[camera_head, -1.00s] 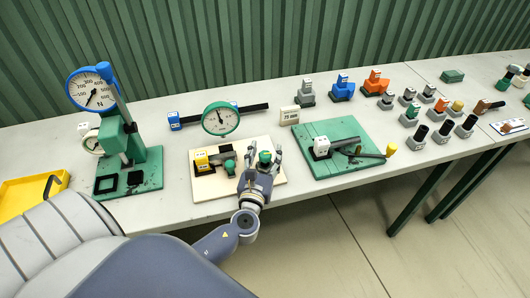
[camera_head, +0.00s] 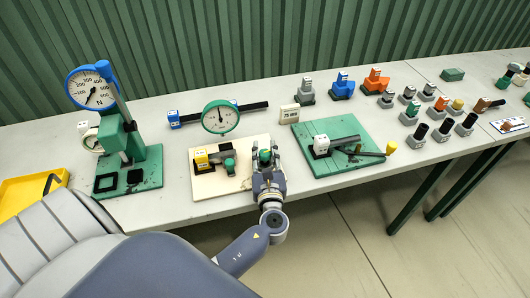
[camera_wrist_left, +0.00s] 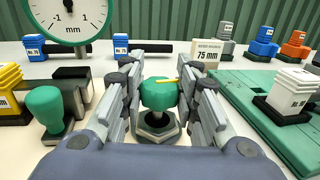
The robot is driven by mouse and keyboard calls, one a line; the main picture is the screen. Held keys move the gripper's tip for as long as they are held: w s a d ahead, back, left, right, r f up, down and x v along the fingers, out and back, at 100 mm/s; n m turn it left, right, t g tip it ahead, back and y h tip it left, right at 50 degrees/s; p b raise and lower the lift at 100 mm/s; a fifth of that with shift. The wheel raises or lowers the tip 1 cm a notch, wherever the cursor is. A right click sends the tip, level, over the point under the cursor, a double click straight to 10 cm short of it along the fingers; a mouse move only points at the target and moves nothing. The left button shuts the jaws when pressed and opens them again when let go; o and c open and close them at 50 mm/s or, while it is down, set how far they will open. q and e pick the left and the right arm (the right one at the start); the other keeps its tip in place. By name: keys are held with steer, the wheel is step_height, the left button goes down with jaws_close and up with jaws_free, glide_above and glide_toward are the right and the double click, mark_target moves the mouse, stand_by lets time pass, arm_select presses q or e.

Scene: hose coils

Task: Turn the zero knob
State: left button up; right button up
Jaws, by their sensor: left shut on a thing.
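The zero knob (camera_head: 265,156) is a green faceted cap with a yellow mark on top, on the right part of a cream board (camera_head: 206,195). In the left wrist view the zero knob (camera_wrist_left: 158,95) sits upright on a grey hex nut. My left gripper (camera_head: 266,151) is shut on the knob, with one finger on each side; its fingers (camera_wrist_left: 161,88) also flank it in the left wrist view. A green-rimmed round dial (camera_head: 220,118) stands behind the board. In the left wrist view the lower part of the dial (camera_wrist_left: 70,18) shows. My right gripper is out of view.
A green-handled stamp (camera_wrist_left: 45,105) and a yellow block (camera_head: 201,160) stand left of the knob. A green board (camera_head: 330,165) with a white block lies to the right. A "75 mm" block (camera_head: 290,114) is behind. A green press (camera_head: 120,140) stands at the left.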

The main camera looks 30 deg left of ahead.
arm_select(q)
steer(key=shift+n+g+y, duration=0.5)
steer(key=shift+y, duration=0.1)
steer(key=o, duration=1.1)
steer(key=shift+r, duration=0.1)
steer(key=v, duration=1.2)
